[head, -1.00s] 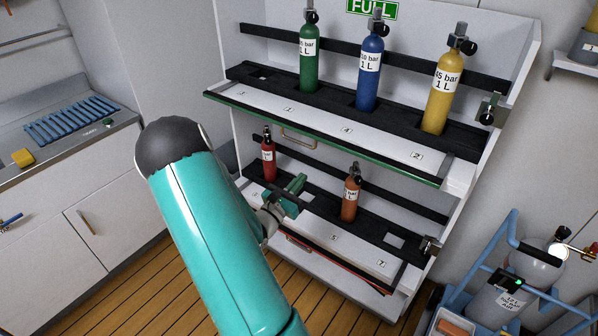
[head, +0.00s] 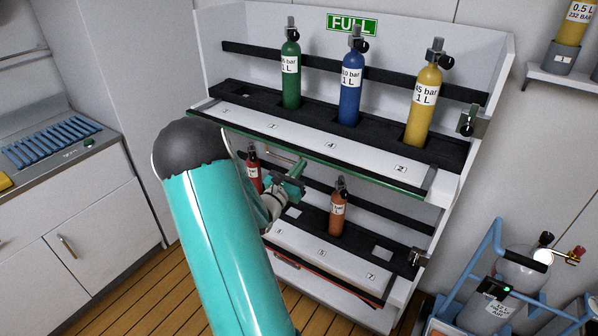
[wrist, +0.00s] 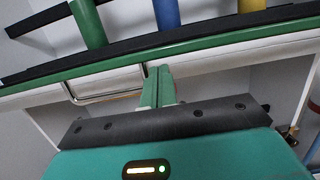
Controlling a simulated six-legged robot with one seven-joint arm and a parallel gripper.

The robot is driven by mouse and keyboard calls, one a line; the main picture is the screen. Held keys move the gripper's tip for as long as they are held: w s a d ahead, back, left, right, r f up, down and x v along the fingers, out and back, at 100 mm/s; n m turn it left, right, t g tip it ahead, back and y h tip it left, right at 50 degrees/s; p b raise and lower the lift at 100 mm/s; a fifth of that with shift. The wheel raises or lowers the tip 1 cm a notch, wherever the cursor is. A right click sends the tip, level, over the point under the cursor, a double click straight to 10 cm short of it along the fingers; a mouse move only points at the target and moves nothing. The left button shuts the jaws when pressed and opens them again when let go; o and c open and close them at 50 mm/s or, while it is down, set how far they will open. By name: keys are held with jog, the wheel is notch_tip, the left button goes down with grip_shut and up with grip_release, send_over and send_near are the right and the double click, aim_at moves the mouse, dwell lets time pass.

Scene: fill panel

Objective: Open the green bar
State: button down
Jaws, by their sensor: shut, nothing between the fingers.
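The green bar (head: 380,181) runs along the front edge of the upper shelf; it also crosses the wrist view (wrist: 230,44) at a slant. A metal loop handle (wrist: 100,98) hangs below it, and part of the handle shows in the head view (head: 282,153). My gripper (head: 298,168) is just below the bar, by the handle's right end. In the wrist view my gripper's green fingers (wrist: 155,75) are together with nothing between them. The fingertips overlap the handle's right end in that view; I cannot tell whether they touch it.
Green (head: 290,77), blue (head: 351,88) and yellow (head: 424,107) cylinders stand on the upper shelf. Red (head: 254,172) and orange (head: 339,208) cylinders stand on the lower shelf (head: 322,252). A blue trolley (head: 478,268) is at the right, and a counter (head: 60,165) is at the left.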

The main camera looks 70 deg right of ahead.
aim_at(299, 153)
jog(key=shift+r, duration=0.1)
jog(key=shift+r+y, duration=0.6)
jog(key=shift+r, duration=0.75)
jog(key=shift+r+y, duration=0.6)
jog(key=shift+r, duration=0.7)
jog(key=shift+d+r, duration=0.15)
jog(key=shift+r, duration=0.4)
jog(key=shift+f, duration=0.1)
